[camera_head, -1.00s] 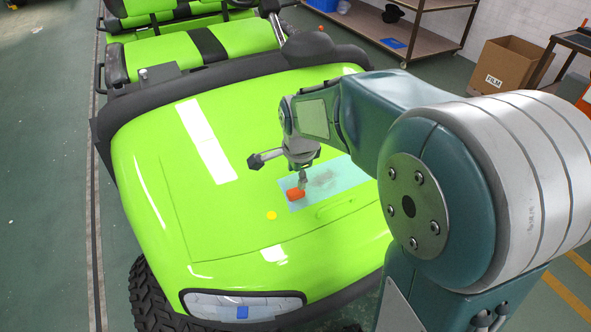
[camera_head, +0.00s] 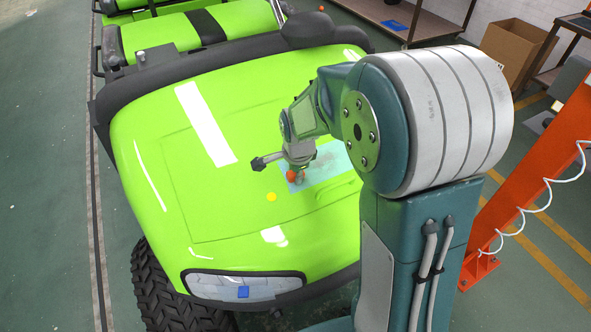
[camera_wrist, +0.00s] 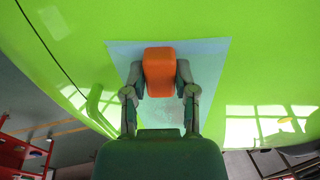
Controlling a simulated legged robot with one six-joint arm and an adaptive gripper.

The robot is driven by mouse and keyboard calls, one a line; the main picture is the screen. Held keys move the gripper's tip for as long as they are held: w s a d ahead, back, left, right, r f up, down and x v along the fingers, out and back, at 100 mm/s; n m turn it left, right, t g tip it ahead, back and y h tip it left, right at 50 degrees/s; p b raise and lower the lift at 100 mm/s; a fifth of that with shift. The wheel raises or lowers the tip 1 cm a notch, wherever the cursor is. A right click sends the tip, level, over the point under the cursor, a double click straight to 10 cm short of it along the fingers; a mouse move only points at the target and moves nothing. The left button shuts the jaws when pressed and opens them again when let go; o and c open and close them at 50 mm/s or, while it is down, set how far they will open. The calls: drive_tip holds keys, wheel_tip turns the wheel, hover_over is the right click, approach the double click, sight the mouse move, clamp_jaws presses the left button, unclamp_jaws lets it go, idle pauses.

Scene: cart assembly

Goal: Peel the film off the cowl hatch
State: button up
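The cowl hatch (camera_head: 225,205) is a bright green panel outlined by a thin seam on the cart's front. A pale blue translucent film (camera_head: 330,163) lies on it, and looks flat, at the right; it also shows in the wrist view (camera_wrist: 210,58). An orange tab (camera_wrist: 160,72) sits at one end of the film; in the head view (camera_head: 291,175) it is partly hidden by my gripper. My gripper (camera_wrist: 160,80) has one finger on each side of the tab, apparently touching it. My arm hides part of the film's right side in the head view.
A yellow dot (camera_head: 271,197) and a white strip (camera_head: 206,124) are on the green surface to the left. An open cardboard box (camera_head: 515,50) and shelving stand at the back right. An orange post (camera_head: 530,170) with a coiled white cable stands at the right.

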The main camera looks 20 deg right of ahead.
drive_tip(key=shift+r, duration=0.1)
clamp_jaws()
drive_tip(key=shift+w+v, duration=0.2)
drive_tip(key=shift+v, duration=0.8)
drive_tip(key=shift+w+v, duration=0.2)
drive_tip(key=shift+v, duration=0.8)
drive_tip(key=shift+d+r, duration=0.15)
drive_tip(key=shift+d, duration=0.1)
drive_tip(key=shift+w+d+r, duration=0.1)
drive_tip(key=shift+d+r, duration=0.4)
drive_tip(key=shift+d, duration=0.6)
drive_tip(key=shift+w+d+r, duration=0.1)
drive_tip(key=shift+d+r, duration=0.4)
drive_tip(key=shift+d, duration=0.55)
drive_tip(key=shift+w+d+r, duration=0.1)
drive_tip(key=shift+d+r, duration=0.4)
drive_tip(key=shift+d, duration=0.6)
drive_tip(key=d+r, duration=0.3)
drive_tip(key=d, duration=0.3)
drive_tip(key=shift+w+d, duration=0.25)
drive_tip(key=shift+w, duration=0.1)
drive_tip(key=d+r, duration=0.3)
drive_tip(key=d, duration=0.3)
drive_tip(key=shift+w+d, duration=0.25)
drive_tip(key=shift+w, duration=0.05)
